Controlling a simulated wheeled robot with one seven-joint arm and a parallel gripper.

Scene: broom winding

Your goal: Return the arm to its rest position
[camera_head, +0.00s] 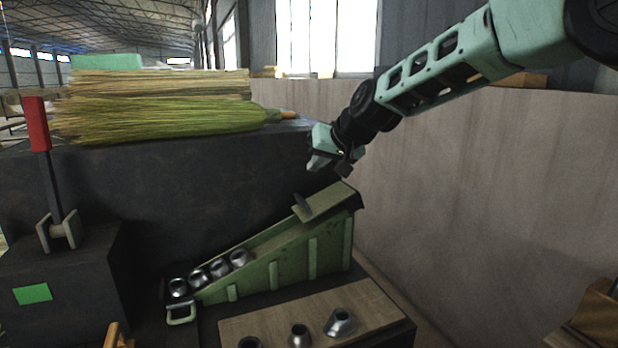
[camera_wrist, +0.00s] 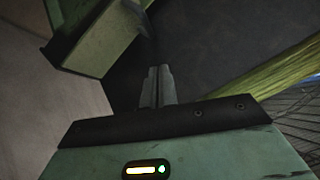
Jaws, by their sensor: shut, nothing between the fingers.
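My arm reaches in from the upper right of the head view, and my gripper (camera_head: 318,163) hangs in the air above the raised end of the green sloped chute (camera_head: 290,250). In the wrist view my gripper's fingers (camera_wrist: 158,84) lie side by side, shut, with nothing between them. The chute's raised end (camera_wrist: 95,40) shows at the upper left of the wrist view, apart from the fingers.
Straw bundles (camera_head: 160,115) lie on the dark bench behind. Several metal ferrules (camera_head: 209,272) sit at the chute's low end, and more stand on a wooden board (camera_head: 375,304) in front. A red-handled lever (camera_head: 38,125) stands at left. A plain panel (camera_head: 480,180) rises at right.

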